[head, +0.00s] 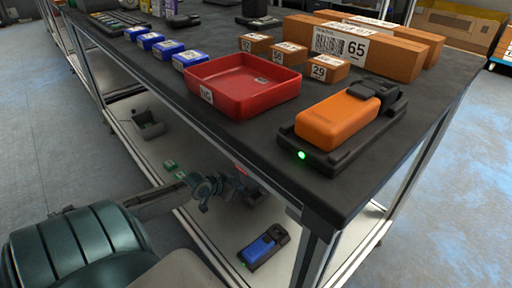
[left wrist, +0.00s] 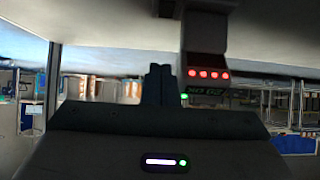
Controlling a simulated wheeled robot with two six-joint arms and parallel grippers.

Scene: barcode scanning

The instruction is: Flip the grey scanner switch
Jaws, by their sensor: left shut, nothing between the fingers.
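My left gripper (head: 226,187) is at the front side of the table, below the tabletop edge. In the left wrist view its fingers (left wrist: 160,72) are together with nothing between them. A grey scanner unit (left wrist: 207,35) is just right of the fingers in that view, with a row of red lights and a small display with green characters that look upside down. A green light (left wrist: 184,96) shows beside the fingertips. In the head view only a red glow (head: 241,170) shows near the gripper. I cannot make out the switch itself. My right gripper is not in view.
The tabletop holds an orange handheld device (head: 338,122) in a black cradle, a red tray (head: 243,85), small boxes and long brown cartons (head: 345,48). A blue device (head: 259,250) lies on the lower shelf. The table's corner leg (head: 311,245) stands right of my gripper.

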